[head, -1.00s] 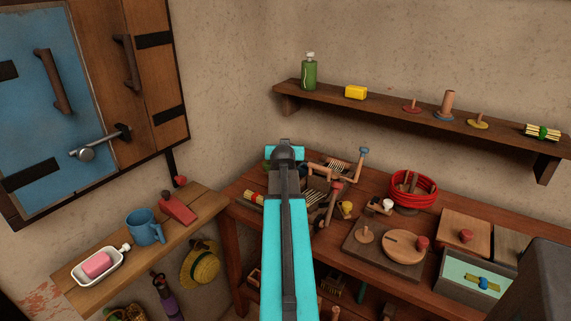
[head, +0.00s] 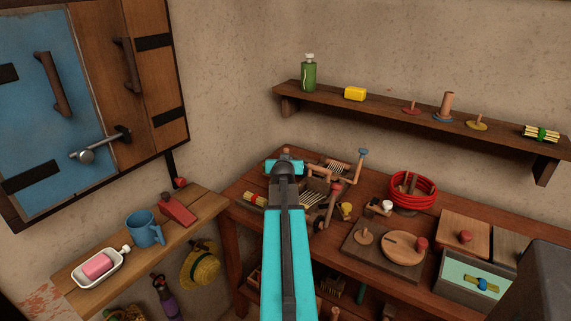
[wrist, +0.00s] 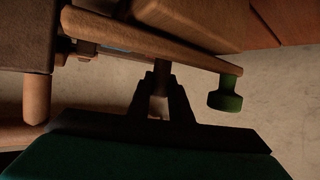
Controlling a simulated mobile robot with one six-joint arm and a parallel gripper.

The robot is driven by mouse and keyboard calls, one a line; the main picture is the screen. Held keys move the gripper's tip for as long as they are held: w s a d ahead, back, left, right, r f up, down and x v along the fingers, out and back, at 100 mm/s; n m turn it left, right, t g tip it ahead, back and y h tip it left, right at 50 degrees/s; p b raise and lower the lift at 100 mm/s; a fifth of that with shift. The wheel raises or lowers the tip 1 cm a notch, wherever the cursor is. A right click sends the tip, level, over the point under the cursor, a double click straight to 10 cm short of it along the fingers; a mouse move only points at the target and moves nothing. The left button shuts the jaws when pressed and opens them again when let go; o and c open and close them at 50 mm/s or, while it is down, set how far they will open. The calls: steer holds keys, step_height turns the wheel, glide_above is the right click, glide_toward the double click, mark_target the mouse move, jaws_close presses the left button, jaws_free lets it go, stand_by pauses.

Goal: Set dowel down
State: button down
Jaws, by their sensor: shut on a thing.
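In the wrist view my gripper (wrist: 159,92) has its two dark fingers closed around a short brown piece that looks like the dowel (wrist: 159,106). Only a little of it shows between the fingers; its ends are hidden. A long wooden bar with a dark green knob (wrist: 225,93) crosses just beyond the fingertips; I cannot tell whether it touches the dowel. In the head view my teal and black arm hides the fingers and most of the held piece, over the back left of the wooden workbench (head: 385,276).
Beside my arm stands a wooden device with a blue-knobbed crank (head: 363,154) and toothed combs. A red coil (head: 413,190), a board with discs (head: 383,249) and a box (head: 476,280) fill the right. A side shelf holds a blue mug (head: 145,229). A wall shelf (head: 420,117) runs above.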

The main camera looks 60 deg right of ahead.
steer(key=shift+f, duration=0.45)
steer(key=shift+f, duration=0.2)
steer(key=c, duration=1.6)
jaws_free()
steer(key=shift+r, duration=0.1)
steer(key=shift+r, duration=0.15)
steer(key=b+v, duration=0.8)
steer(key=v, duration=0.1)
steer(key=shift+b, duration=0.8)
